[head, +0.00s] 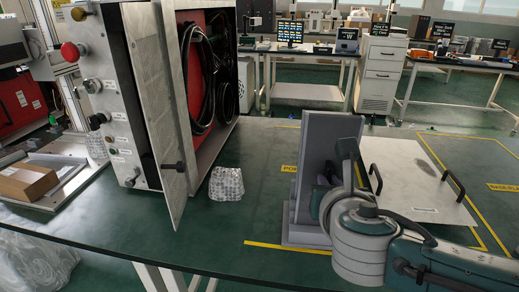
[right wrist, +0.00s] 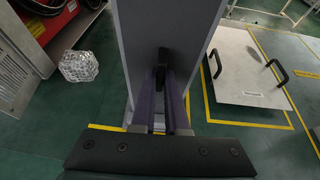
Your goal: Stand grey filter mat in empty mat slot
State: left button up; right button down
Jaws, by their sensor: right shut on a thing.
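I cannot make out a filter mat or a mat slot in either view. A tall grey post (head: 321,135) with a wider foot (head: 303,238) stands upright on the green table in the head view. It fills the upper middle of the right wrist view (right wrist: 140,40). My right gripper (head: 322,188) is at the post's right side, shut on a dark handle on the post's face; its fingers (right wrist: 162,80) reach to it in the right wrist view. The arm hides part of the post. My left gripper is not in view.
A metal plate (head: 420,195) with two black handles lies right of the post, inside yellow tape lines. An open metal cabinet (head: 150,90) with cables and a bubble-wrapped item (head: 226,184) stand to the left. Table between wrapped item and post is clear.

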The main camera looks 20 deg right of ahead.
jog(key=shift+f+b, duration=0.35)
jog(key=shift+f, duration=0.15)
jog(key=shift+f+b, duration=0.85)
jog(key=shift+f, duration=0.1)
jog(key=c, duration=0.8)
grip_release()
jog(key=shift+c, duration=0.2)
jog(key=p+v, duration=0.6)
jog(key=v, duration=0.2)
